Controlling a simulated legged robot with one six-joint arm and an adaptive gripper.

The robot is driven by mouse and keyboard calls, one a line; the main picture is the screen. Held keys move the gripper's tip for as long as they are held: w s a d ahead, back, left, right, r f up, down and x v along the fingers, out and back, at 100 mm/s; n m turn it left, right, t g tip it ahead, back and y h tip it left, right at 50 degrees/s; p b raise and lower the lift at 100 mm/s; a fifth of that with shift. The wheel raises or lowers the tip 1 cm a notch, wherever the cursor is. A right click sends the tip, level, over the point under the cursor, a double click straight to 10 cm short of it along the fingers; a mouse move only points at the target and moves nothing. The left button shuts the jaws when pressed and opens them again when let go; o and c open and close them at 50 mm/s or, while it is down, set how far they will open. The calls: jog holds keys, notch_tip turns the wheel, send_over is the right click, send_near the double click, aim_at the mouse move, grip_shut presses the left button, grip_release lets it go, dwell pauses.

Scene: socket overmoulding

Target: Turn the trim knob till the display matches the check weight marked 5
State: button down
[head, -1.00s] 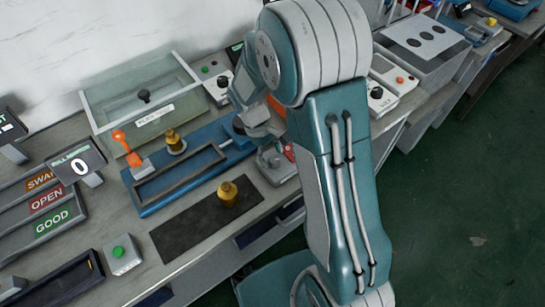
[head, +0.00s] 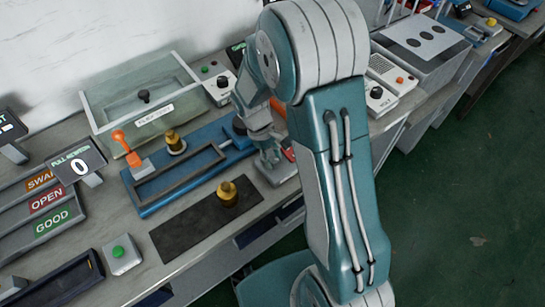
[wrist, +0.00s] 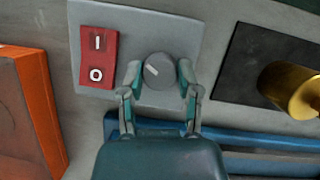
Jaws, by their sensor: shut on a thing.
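In the wrist view, a round grey knob (wrist: 158,70) with a short white pointer line sits on a light grey box (wrist: 140,25). The line slants to the upper left. My gripper (wrist: 159,80) has one finger on each side of the knob and is shut on it. In the head view my gripper (head: 268,156) is over the same box (head: 276,174), and the knob is hidden there. Brass weights stand on a dark mat (head: 185,230) and on a blue fixture (head: 150,207); no 5 is readable on them. A display (head: 78,164) at left reads 0.
A red I/O switch (wrist: 98,58) is close left of the knob. An orange block (wrist: 28,115) lies at the wrist view's lower left. A brass weight (wrist: 290,88) stands at its right. A clear lidded bin (head: 145,95) is behind the blue fixture.

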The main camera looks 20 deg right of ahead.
jog(key=shift+f+m+g+y, duration=0.15)
jog(key=shift+m+y, duration=0.35)
jog(key=shift+m, duration=0.85)
jog(key=shift+r+m+g+y, duration=0.15)
jog(key=shift+m+y, duration=0.35)
jog(key=shift+m, duration=0.85)
jog(key=shift+f, duration=0.1)
jog(key=shift+c, duration=1.5)
grip_release()
jog(key=v, duration=1.2)
